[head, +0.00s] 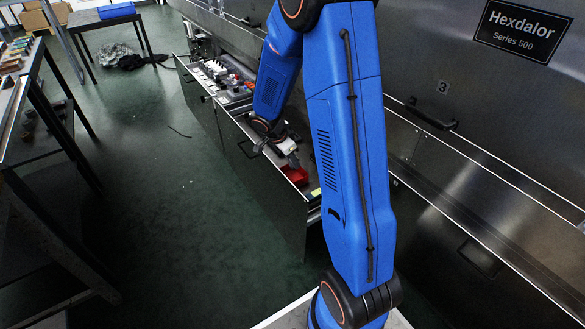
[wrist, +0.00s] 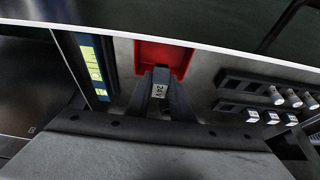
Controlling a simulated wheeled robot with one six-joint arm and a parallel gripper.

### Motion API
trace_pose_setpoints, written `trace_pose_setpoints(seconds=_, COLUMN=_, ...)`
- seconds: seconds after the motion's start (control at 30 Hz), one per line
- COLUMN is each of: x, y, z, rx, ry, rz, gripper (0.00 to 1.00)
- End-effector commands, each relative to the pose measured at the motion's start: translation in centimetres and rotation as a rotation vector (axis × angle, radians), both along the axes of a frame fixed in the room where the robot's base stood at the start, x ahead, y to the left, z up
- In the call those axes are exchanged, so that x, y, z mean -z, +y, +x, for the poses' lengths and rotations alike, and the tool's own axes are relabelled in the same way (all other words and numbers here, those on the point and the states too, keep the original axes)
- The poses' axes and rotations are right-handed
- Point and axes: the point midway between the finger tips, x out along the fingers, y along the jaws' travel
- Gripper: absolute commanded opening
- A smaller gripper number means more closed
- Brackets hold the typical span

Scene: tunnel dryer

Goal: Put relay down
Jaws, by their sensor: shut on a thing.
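My gripper (wrist: 160,92) is shut on a small pale relay (wrist: 159,91) marked "24V", held between the two dark fingers. In the wrist view the relay and fingertips overlap the near edge of a red bin (wrist: 180,57); the height between them is unclear. In the head view my gripper (head: 292,160) reaches down over an open drawer, just above the red bin (head: 296,175). The relay cannot be made out there.
The open drawer (head: 235,128) holds a dark rack (wrist: 235,83) with several white relays (wrist: 272,116) and metal cylinders (wrist: 291,97). A yellow-labelled item (wrist: 94,68) lies left of the bin.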

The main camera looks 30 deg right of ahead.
Motion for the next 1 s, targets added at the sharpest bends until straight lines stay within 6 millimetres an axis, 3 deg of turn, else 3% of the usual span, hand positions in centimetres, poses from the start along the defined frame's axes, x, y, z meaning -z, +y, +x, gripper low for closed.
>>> trace_pose_setpoints(seconds=0.3, x=3.4, y=0.0, z=-0.1, rx=-0.001, ry=0.004, rz=0.0, gripper=0.0)
trace_pose_setpoints(seconds=1.0, x=4.6, y=0.0, z=-0.1, rx=0.0, ry=0.002, rz=0.0, gripper=0.0)
